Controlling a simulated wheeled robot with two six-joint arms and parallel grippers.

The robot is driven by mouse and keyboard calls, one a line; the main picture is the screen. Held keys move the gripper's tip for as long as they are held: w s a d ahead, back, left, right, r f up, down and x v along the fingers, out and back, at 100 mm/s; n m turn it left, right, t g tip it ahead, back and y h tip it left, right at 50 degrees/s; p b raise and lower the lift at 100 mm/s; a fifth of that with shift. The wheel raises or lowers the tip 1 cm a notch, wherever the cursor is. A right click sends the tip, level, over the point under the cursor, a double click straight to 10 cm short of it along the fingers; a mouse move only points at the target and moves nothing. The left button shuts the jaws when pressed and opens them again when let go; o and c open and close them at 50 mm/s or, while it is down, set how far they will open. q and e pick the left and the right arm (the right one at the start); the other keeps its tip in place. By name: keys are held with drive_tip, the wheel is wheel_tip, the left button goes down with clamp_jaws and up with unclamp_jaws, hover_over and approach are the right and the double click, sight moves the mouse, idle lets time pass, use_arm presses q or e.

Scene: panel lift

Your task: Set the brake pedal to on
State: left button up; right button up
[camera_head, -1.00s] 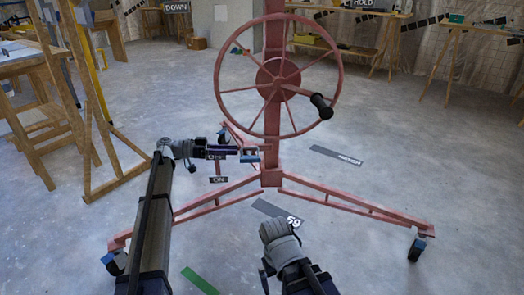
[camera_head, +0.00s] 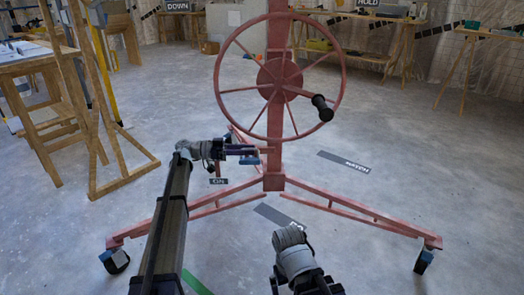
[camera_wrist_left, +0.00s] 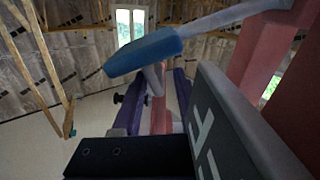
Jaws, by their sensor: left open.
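The brake pedal (camera_head: 249,161) is a grey lever with a blue end, low on the red stand's post. In the left wrist view, its blue end (camera_wrist_left: 145,52) and grey bar cross above the fingers in the picture. My left gripper (camera_head: 252,152) is open beside the pedal, with nothing between its fingers that I can make out. Its two purple-blue fingers show apart in the left wrist view (camera_wrist_left: 157,100). Whether they touch the pedal is unclear. An ON label (camera_head: 219,181) sits below the gripper. My right arm is at the bottom centre; its jaws are hidden.
The red stand's handwheel (camera_head: 280,78) with a black handle (camera_head: 323,108) rises above the gripper. Red legs (camera_head: 365,212) on casters spread to both sides. A dark lettered plate (camera_wrist_left: 225,125) is close to the left wrist camera. Wooden frames stand at left; open floor lies right.

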sight(256, 149)
use_arm(q)
drive_tip(key=shift+w+d, duration=0.15)
drive_tip(key=shift+d, duration=2.4)
drive_tip(key=shift+c, duration=0.2)
drive_tip(key=c, duration=0.6)
clamp_jaws()
drive_tip(key=shift+w, duration=0.1)
